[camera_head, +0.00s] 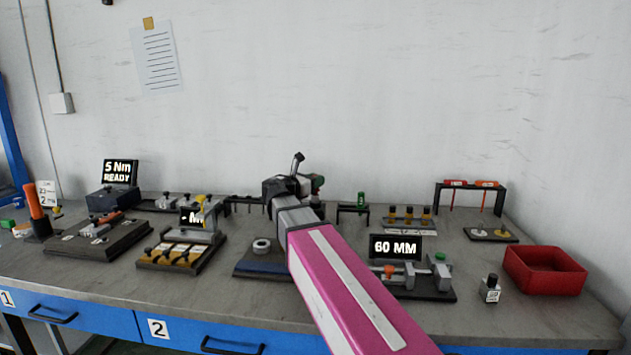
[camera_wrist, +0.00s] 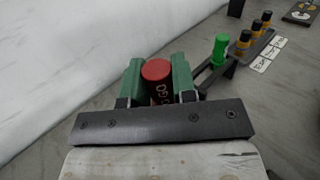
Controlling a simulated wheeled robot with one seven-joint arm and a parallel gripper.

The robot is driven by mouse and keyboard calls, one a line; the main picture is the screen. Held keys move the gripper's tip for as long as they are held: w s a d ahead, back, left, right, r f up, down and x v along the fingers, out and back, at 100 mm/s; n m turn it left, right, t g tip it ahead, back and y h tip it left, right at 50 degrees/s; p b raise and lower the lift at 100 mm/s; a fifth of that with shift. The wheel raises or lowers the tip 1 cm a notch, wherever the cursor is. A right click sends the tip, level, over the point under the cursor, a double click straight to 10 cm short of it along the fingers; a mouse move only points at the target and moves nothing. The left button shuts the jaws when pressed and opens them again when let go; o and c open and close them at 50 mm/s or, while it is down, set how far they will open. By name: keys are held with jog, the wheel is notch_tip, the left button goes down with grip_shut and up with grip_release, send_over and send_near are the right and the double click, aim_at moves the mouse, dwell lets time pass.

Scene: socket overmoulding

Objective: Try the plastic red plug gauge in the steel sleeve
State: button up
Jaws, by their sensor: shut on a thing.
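In the wrist view, the red plug gauge (camera_wrist: 157,72) stands between the two green fingers of my gripper (camera_wrist: 156,80), which is shut on it. Its round red top faces the camera, and white marking shows on its side. Its lower end is hidden. In the head view my gripper (camera_head: 318,184) is at the back of the table, beyond my pink forearm; the gauge is mostly hidden there. A steel sleeve (camera_head: 261,246), a short grey ring, sits on a dark blue-topped base (camera_head: 262,266) left of my forearm, nearer the front than my gripper.
A green plug gauge (camera_head: 361,199) stands in a small rack just right of my gripper; it also shows in the wrist view (camera_wrist: 219,48). Several black-capped yellow gauges (camera_head: 409,214) stand further right. A 60 MM display (camera_head: 395,247) and a red bin (camera_head: 545,270) are at right.

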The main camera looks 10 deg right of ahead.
jog(key=shift+f, duration=0.55)
dwell(0.5)
jog(key=shift+r, duration=2)
dwell(0.5)
jog(key=shift+r, duration=2.35)
